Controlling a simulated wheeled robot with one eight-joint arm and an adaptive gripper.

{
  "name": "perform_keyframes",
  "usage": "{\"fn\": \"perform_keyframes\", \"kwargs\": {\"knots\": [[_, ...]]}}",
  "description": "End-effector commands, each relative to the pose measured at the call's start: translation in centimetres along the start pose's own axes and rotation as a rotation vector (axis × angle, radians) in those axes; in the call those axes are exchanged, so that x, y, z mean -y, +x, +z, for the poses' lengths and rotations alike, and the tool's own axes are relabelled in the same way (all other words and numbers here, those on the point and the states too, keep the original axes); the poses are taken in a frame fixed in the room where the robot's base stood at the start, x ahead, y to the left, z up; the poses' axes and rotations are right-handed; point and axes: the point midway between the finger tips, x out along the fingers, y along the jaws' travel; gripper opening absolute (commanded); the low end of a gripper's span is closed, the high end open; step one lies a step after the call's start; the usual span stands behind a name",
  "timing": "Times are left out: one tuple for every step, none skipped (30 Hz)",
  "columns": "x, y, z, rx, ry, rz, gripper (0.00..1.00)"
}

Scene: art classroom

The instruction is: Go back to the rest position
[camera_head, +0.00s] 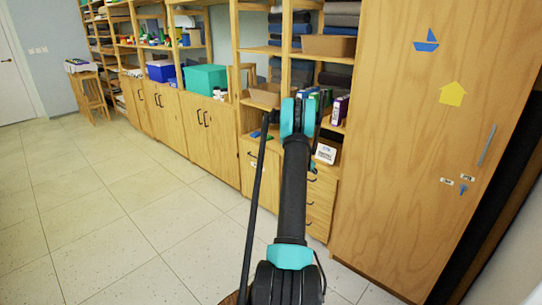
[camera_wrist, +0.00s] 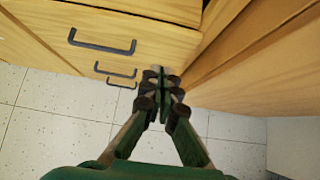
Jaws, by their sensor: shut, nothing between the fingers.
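My gripper (camera_wrist: 162,92) shows in the wrist view with its fingers together and nothing between them. It points down toward the tiled floor, close to the wooden drawer fronts. In the head view my arm reaches forward to the shelving, and its far end hides my gripper.
A drawer unit (camera_wrist: 130,25) with dark handles is left of my gripper. A tall wooden cabinet (camera_head: 400,140) stands at the right in the head view. Shelves hold a teal box (camera_head: 206,78) and a blue box (camera_head: 160,71). The tiled floor (camera_head: 90,210) at left is clear.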

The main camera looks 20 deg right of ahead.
Motion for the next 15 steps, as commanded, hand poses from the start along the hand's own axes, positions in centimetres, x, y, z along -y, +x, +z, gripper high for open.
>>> {"fn": "perform_keyframes", "kwargs": {"knots": [[0.0, 0.0, 0.0, 0.000, 0.000, 0.000, 0.00], [0.0, 0.0, 0.0, 0.000, 0.000, 0.000, 0.00], [0.0, -0.1, 0.0, 0.000, 0.000, 0.000, 0.00], [0.0, -0.1, 0.0, 0.000, 0.002, 0.001, 0.00], [-0.1, -0.3, 0.0, -0.001, 0.006, 0.002, 0.00], [-0.2, -0.6, 0.0, -0.004, 0.015, 0.005, 0.00], [-0.4, -1.1, -0.1, -0.006, 0.026, 0.008, 0.00], [-0.6, -1.6, -0.1, -0.010, 0.041, 0.011, 0.00], [-0.9, -2.5, -0.2, -0.015, 0.067, 0.017, 0.00], [-1.1, -3.4, -0.3, -0.021, 0.090, 0.022, 0.00], [-1.4, -4.3, -0.5, -0.027, 0.116, 0.028, 0.00], [-1.9, -5.8, -0.7, -0.038, 0.157, 0.037, 0.00], [-2.1, -6.8, -0.9, -0.047, 0.190, 0.043, 0.00], [-2.4, -8.0, -1.1, -0.056, 0.223, 0.048, 0.00], [-2.7, -9.5, -1.5, -0.069, 0.267, 0.055, 0.00]]}}
